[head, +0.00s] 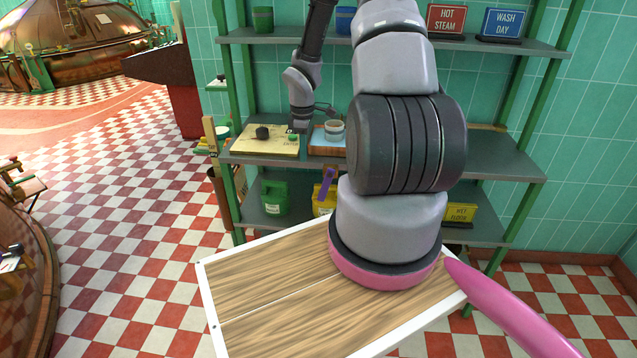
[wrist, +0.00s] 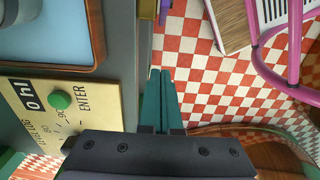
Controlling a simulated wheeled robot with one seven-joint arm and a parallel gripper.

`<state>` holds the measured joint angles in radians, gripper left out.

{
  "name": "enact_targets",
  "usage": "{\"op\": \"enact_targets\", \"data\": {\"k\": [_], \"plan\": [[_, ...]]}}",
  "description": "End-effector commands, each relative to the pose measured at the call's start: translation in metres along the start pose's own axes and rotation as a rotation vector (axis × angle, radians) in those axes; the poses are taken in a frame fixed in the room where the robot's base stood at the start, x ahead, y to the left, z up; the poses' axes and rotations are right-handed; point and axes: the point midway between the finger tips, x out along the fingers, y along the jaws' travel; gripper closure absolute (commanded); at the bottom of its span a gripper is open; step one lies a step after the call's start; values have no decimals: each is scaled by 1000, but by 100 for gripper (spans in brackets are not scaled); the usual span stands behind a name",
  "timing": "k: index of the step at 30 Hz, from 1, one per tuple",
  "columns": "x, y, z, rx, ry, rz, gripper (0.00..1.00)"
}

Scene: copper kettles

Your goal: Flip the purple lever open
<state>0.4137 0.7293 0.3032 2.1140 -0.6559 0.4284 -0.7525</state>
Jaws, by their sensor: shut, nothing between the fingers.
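The purple lever (head: 327,183) shows in the head view below the front edge of the middle shelf, standing up at a slight tilt above a yellow container on the lower shelf. What it is mounted on is not clear. A small purple piece, likely the same lever (wrist: 164,14), shows at the top of the wrist view. My gripper (wrist: 160,78) has its two teal fingers pressed together with nothing between them. In the head view my gripper (head: 302,135) is at the middle shelf's front, above and left of the lever, apart from it.
A brass panel with a green button (wrist: 60,100) lies on the shelf close to my fingers. A tray with a bowl (head: 334,129) is to its right. A green can (head: 274,196) and a yellow sign (head: 461,213) stand on the lower shelf. Checkered floor is open at left.

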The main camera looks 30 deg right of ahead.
Motion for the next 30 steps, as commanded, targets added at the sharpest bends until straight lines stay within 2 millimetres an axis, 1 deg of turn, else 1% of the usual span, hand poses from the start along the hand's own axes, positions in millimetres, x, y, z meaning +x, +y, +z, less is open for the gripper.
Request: {"op": "enact_targets", "data": {"k": [2,4,8,15,19,21,24,30], "plan": [[1,0,0,0,13,2,100],[6,0,0,-2,16,2,100],[25,-1,0,-3,13,0,100],[78,-1,-1,-4,11,-1,100],[103,-1,-1,-4,11,0,100],[103,0,14,2,12,2,100],[106,1,26,2,12,3,100],[109,0,37,0,13,3,100]]}}
